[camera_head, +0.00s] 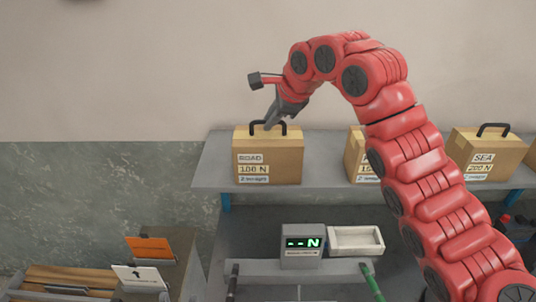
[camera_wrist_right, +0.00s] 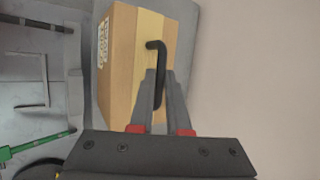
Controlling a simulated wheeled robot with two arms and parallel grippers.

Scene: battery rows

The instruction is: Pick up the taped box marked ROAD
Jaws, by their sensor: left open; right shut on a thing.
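The cardboard box marked ROAD (camera_head: 268,160) stands upright at the left end of the grey shelf (camera_head: 214,172), with labels reading ROAD and 100 N on its front. Its black handle (camera_head: 284,127) stands up from the top. My right gripper (camera_head: 269,122) comes down onto this handle and is shut on it. In the right wrist view, my right gripper's fingers (camera_wrist_right: 153,88) close on the black handle (camera_wrist_right: 157,50) above the box (camera_wrist_right: 121,60). The box appears to rest on the shelf. My left gripper is not in view.
A second box (camera_head: 355,155) is partly hidden behind my right arm, and a box marked SEA (camera_head: 484,156) stands further right. Below are a force display (camera_head: 302,247), a white tray (camera_head: 356,241), a green-handled tool (camera_head: 371,281), and orange (camera_head: 150,249) and white (camera_head: 138,277) cards.

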